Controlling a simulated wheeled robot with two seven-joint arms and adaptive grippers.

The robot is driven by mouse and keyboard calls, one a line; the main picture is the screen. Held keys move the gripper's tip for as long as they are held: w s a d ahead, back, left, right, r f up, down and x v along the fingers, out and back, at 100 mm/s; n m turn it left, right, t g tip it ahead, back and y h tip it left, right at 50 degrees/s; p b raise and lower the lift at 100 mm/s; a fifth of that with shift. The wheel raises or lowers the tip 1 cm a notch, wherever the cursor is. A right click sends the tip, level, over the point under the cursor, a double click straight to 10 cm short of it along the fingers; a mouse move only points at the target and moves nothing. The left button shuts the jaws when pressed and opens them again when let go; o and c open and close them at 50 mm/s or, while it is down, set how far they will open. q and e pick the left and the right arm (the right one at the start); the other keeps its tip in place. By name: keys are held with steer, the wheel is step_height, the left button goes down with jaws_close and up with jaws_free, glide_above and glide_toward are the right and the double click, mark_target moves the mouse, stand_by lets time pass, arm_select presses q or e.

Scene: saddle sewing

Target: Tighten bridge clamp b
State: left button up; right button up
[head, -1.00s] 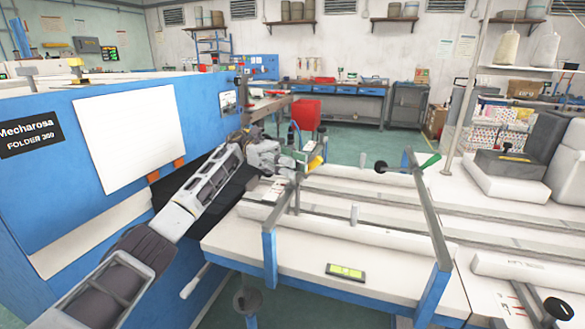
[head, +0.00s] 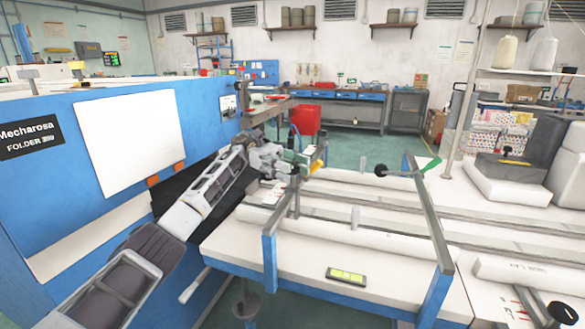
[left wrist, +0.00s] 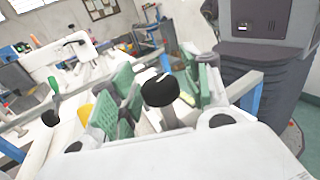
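Two bridge clamps span the white work table (head: 300,255). The nearer one has a yellow handle (head: 317,166) at its far end, next to my left gripper (head: 298,160). The other bridge clamp (head: 427,215) has a black knob (head: 380,170) and a green handle (head: 432,165). No letter is readable on either. In the left wrist view a black knob (left wrist: 160,90) shows between the spread green-padded fingers of my left gripper (left wrist: 157,88); I cannot tell if they touch it. The green handle (left wrist: 53,86) also shows there. My right gripper is out of view.
The blue folder machine (head: 60,200) stands close along the left arm. White rolls (head: 350,232) lie across the table. A red bin (head: 306,119) stands on the floor behind.

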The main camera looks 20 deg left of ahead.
mark_target(293, 166)
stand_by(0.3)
arm_select(q)
steer(key=shift+r, duration=0.15)
steer(key=shift+r, duration=4.85)
